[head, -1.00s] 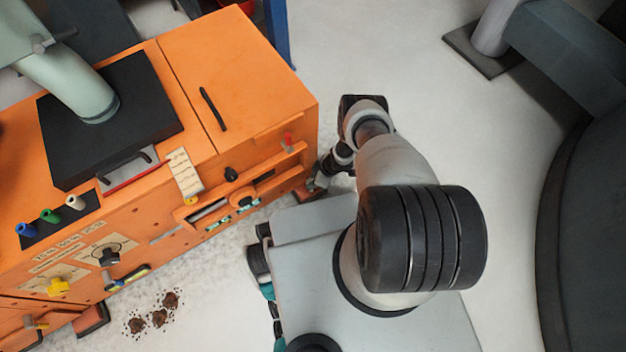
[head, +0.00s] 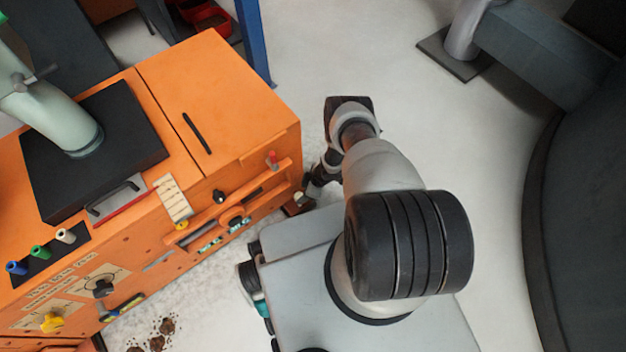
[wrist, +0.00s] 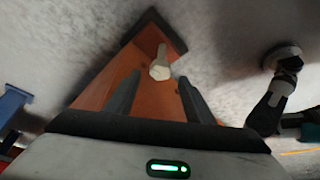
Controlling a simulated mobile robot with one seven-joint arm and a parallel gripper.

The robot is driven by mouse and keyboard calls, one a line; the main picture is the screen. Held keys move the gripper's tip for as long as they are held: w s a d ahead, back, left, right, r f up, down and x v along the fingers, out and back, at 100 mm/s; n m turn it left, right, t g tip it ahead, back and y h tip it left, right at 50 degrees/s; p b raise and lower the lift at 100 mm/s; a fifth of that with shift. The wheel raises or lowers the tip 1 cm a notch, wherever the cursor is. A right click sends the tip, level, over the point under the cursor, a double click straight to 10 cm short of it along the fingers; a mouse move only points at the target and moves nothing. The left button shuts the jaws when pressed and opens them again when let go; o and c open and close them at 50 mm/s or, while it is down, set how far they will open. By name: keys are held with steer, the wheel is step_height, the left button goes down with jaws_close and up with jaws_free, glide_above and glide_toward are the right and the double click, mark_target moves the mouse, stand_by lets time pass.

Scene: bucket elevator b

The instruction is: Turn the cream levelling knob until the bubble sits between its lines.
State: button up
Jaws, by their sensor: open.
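In the wrist view a cream knob (wrist: 160,70) with a faceted head stands on a short stem over an orange, dark-edged foot (wrist: 146,45). My gripper (wrist: 160,77) is open, with one dark finger on each side of the knob's head. I see gaps between the fingers and the knob; the depth between them is hard to judge. In the head view my gripper (head: 312,191) is low beside the near right corner of the orange machine (head: 225,95), where a small pale spot (head: 299,195) may be the knob. I cannot make out the bubble or its lines.
Brown clumps (head: 160,335) lie on the floor. Open floor lies right of my arm.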

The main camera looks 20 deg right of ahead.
steer(key=p+v, duration=0.5)
steer(key=v, duration=0.9)
